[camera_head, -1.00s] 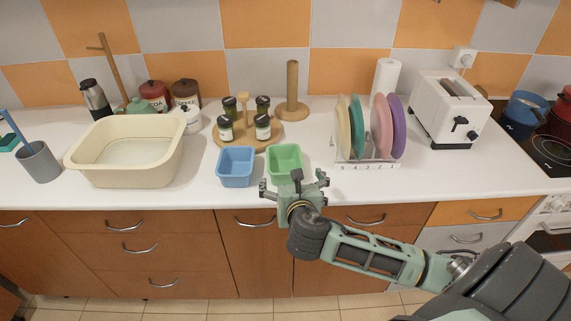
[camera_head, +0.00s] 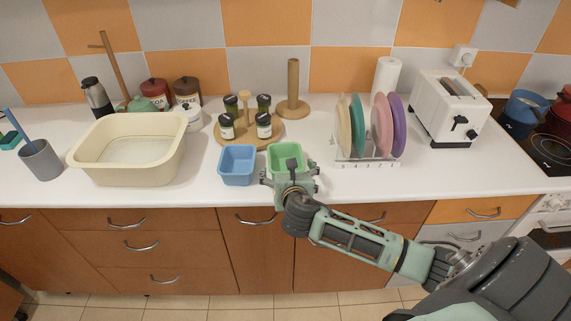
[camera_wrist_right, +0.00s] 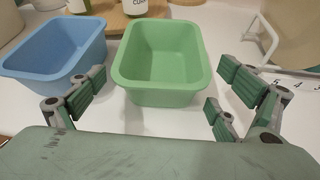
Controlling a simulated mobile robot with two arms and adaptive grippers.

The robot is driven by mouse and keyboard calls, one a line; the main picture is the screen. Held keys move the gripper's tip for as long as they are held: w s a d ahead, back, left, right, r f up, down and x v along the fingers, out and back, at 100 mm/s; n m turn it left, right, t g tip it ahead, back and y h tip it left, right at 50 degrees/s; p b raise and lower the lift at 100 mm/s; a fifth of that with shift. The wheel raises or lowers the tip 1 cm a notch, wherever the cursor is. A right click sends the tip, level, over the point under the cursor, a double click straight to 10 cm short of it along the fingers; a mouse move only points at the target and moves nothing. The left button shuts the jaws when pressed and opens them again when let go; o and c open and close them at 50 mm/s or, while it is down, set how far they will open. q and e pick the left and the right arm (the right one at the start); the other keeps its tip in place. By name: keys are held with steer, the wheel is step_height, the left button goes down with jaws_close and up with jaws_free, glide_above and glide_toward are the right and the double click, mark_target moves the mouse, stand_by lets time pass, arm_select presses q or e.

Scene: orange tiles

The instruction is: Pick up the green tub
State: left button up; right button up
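The green tub (camera_head: 284,151) stands upright and empty on the white counter, right of the blue tub (camera_head: 238,164). In the right wrist view the green tub (camera_wrist_right: 160,62) is straight ahead, with the blue tub (camera_wrist_right: 55,50) to its left. My right gripper (camera_head: 290,174) is at the tub's near side and hides part of its front in the head view. In the wrist view my right gripper (camera_wrist_right: 160,88) is open, its fingers spread wider than the tub, with nothing between the pads. My left gripper is not in view.
A spice rack (camera_head: 247,131) stands behind the tubs. A dish rack with plates (camera_head: 367,160) is close on the right. A large cream basin (camera_head: 130,180) is on the left. The counter's front edge lies under my right gripper.

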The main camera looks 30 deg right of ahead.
steer(key=c, duration=0.8)
steer(key=shift+o, duration=0.2)
steer(key=shift+r, duration=0.1)
